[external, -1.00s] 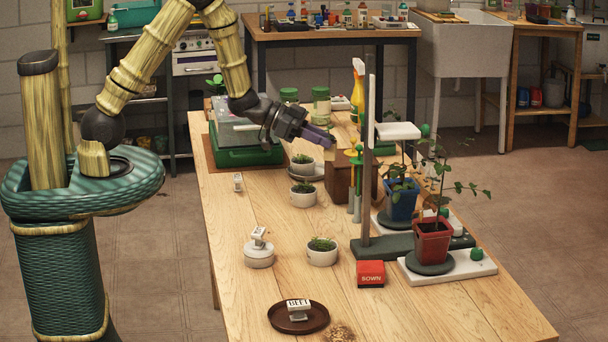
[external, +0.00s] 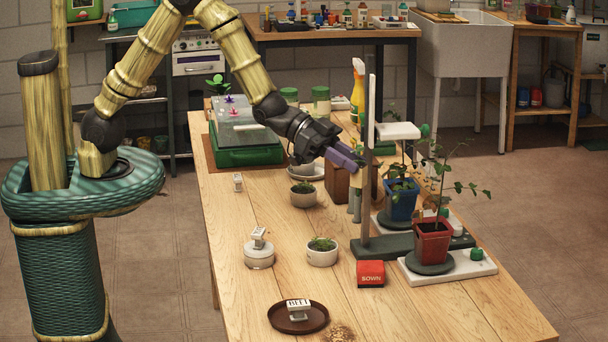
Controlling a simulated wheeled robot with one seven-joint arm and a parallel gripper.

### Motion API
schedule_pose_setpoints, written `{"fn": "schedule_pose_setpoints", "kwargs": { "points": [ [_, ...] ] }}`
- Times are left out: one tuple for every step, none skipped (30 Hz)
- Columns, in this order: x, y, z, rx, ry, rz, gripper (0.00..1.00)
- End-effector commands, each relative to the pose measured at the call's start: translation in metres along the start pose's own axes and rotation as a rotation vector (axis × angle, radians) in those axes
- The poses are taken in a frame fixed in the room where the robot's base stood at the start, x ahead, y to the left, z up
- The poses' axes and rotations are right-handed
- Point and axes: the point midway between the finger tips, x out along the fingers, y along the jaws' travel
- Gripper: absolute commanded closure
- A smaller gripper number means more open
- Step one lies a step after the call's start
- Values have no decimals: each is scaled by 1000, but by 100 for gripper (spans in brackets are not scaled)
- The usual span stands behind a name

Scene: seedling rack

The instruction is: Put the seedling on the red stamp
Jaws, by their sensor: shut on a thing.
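The red stamp (external: 370,273) is a red block lettered "SOWN" on the wooden table, left of the red pot. My gripper (external: 360,164), with purple fingers, is shut above the table, in front of the stand's post and well behind the stamp. What it holds is too small to make out; dark green shows at the fingertips, against green and yellow tools (external: 356,200). I cannot tell which seedling is meant.
The stand's post (external: 366,215) rises close to my gripper. A blue pot (external: 400,205) and a red pot (external: 433,248) hold tall plants at the right. A brown saucer (external: 278,321) bears a "BEET" stamp (external: 299,307). A white jar (external: 259,260) stands farther left. Bare table surrounds the stamp's front.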

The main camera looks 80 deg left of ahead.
Motion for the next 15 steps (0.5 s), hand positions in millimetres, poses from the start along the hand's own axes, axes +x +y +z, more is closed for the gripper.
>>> {"fn": "schedule_pose_setpoints", "kwargs": {
  "points": [
    [6,-2,2,-10,-1,-23,97],
    [9,-4,2,-17,0,-40,97],
    [13,-7,3,-27,0,-64,97],
    [16,-9,4,-35,-1,-83,97],
    [19,-10,4,-43,-1,-101,97],
    [23,-13,5,-52,-1,-127,97],
    [26,-14,6,-61,-1,-147,97],
    [28,-16,6,-68,-1,-166,97],
    [31,-18,7,-79,-1,-193,97],
    [34,-19,8,-87,-1,-211,97],
    [36,-20,9,-94,-1,-230,97],
    [38,-21,10,-105,-1,-256,97],
    [40,-22,11,-112,-1,-276,97],
    [42,-22,12,-120,0,-293,97],
    [44,-22,13,-130,-1,-320,97]
  ]
}}
